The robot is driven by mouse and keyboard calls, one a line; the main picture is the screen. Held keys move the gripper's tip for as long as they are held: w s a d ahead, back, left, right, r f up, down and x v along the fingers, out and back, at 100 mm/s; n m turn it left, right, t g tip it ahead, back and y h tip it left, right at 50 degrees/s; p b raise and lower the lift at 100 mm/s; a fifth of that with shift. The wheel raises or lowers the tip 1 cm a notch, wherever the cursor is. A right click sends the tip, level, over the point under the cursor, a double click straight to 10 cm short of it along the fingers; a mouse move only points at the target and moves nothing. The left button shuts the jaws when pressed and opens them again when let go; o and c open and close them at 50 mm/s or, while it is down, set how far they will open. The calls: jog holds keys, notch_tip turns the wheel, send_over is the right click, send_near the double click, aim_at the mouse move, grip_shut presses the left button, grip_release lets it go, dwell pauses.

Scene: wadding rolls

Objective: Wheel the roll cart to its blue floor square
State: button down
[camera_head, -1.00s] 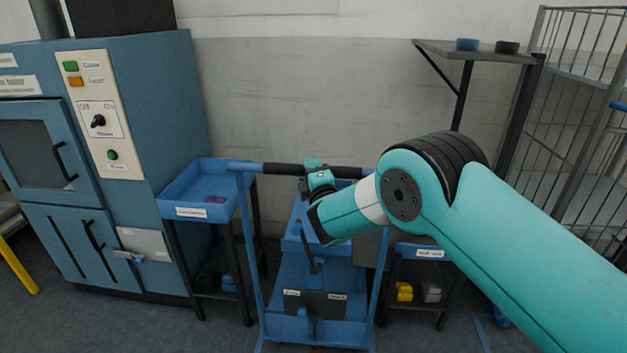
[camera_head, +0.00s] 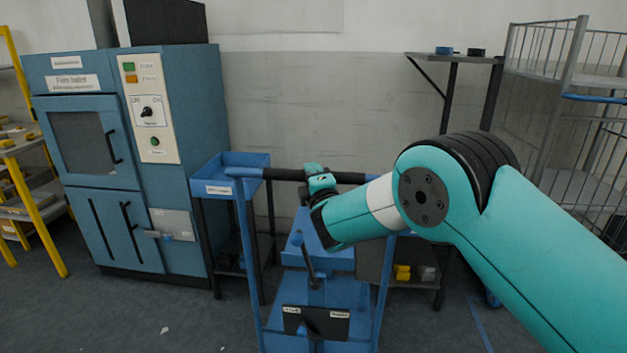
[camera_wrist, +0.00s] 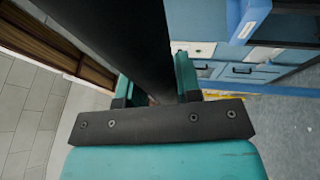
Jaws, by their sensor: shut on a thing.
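The roll cart (camera_head: 350,293) is a blue frame with a labelled dark plate, a lever and a black-gripped push handle (camera_head: 350,178). It stands upright in front of me, low in the middle of the head view. My gripper (camera_head: 316,180) is shut on the handle, near its middle. In the wrist view the dark handle bar (camera_wrist: 130,35) runs between my two fingers (camera_wrist: 156,88). My forearm hides part of the cart's right side. A blue floor line (camera_head: 480,322) shows at the lower right; I cannot tell whether it belongs to the blue square.
A blue machine (camera_head: 175,90) stands at the left, with a blue tray stand (camera_head: 228,187) beside it. A yellow-framed rack (camera_head: 38,215) is far left. A wire cage (camera_head: 545,100) and wall shelf (camera_head: 455,57) are at the right. Grey floor is open at lower left.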

jog(key=shift+s, duration=0.2)
jog(key=c, duration=0.8)
grip_release()
jog(key=b+v, duration=1)
jog(key=v, duration=0.7)
jog(key=shift+f, duration=0.15)
jog(key=shift+s, duration=0.15)
